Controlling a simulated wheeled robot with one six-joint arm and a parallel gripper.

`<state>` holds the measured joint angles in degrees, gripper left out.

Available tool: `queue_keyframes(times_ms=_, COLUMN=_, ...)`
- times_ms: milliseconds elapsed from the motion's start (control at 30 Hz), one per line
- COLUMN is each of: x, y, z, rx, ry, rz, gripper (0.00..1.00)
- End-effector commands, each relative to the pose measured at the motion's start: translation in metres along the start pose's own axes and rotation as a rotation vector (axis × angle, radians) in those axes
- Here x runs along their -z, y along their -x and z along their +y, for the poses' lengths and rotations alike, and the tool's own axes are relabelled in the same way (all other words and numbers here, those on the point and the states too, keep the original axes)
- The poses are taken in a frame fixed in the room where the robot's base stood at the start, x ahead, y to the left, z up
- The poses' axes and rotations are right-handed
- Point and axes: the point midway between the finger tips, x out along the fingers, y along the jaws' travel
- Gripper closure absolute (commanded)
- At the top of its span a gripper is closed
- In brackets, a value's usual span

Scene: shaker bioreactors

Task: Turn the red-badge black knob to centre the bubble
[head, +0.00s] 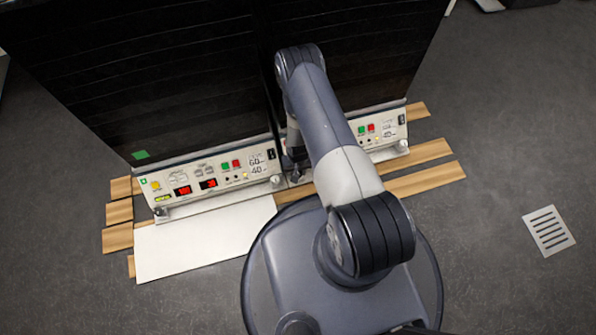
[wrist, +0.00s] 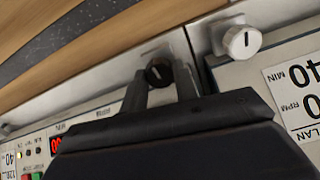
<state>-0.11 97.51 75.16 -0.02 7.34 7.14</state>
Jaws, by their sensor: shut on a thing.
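The black knob (wrist: 158,71) has a pale line on its face and sits at the lower corner of a machine in the wrist view. My gripper (wrist: 161,78) is shut on this knob, one finger on each side. In the head view my gripper (head: 295,168) is low between the two machine fronts, mostly covered by my arm, and the knob is hard to make out there. I see no red badge. A small yellow-green strip (head: 163,199) on the left machine may be a level. No bubble can be made out for the held knob.
A white knob (wrist: 242,42) on the neighbouring machine is close beside my gripper. The left panel (head: 215,178) and right panel (head: 382,130) have buttons and displays. Wooden slats (head: 420,178) and a white board (head: 200,240) lie in front. A floor grate (head: 549,231) is at right.

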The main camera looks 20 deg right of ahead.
Motion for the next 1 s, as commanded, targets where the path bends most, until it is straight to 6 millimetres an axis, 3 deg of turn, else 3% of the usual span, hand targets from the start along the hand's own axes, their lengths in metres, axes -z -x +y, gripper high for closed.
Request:
queue_keyframes(times_ms=600, x=0.0013, y=-0.0021, z=-0.0003, rx=0.0, ry=0.491, rz=0.002, gripper=0.94)
queue_keyframes(times_ms=1000, x=0.0013, y=-0.0005, z=-0.0005, rx=-0.001, ry=0.668, rz=0.003, gripper=0.94)
